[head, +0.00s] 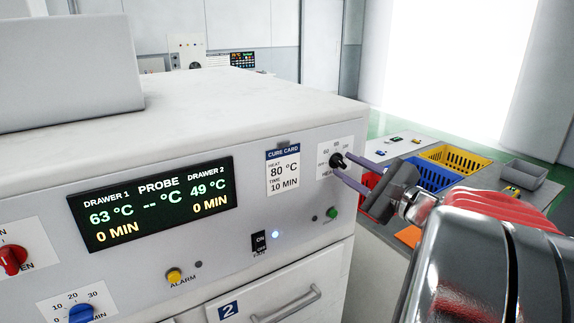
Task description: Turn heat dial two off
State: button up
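The heat dial (337,160) is a small black knob on a white plate at the right end of the oven's front panel. Small marks surround it, including a 60 and what looks like an 80; its pointer direction is too small to read. My gripper (342,164) reaches in from the right. Its two fingers are apart, one above right of the knob and one below it, with the tips at the knob. I cannot tell whether they touch it. The display (152,203) reads drawer 2 at 49 °C and 0 MIN.
The cure card (283,170) reads 80 °C, 10 MIN. A green button (332,213), a black ON switch (259,242) and a yellow alarm button (174,275) are nearby. Drawer 2's handle (286,305) is below. Yellow (455,158) and blue (432,174) crates stand behind my arm.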

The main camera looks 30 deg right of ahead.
jog(key=shift+w, duration=0.45)
jog(key=shift+c, duration=0.6)
grip_shut()
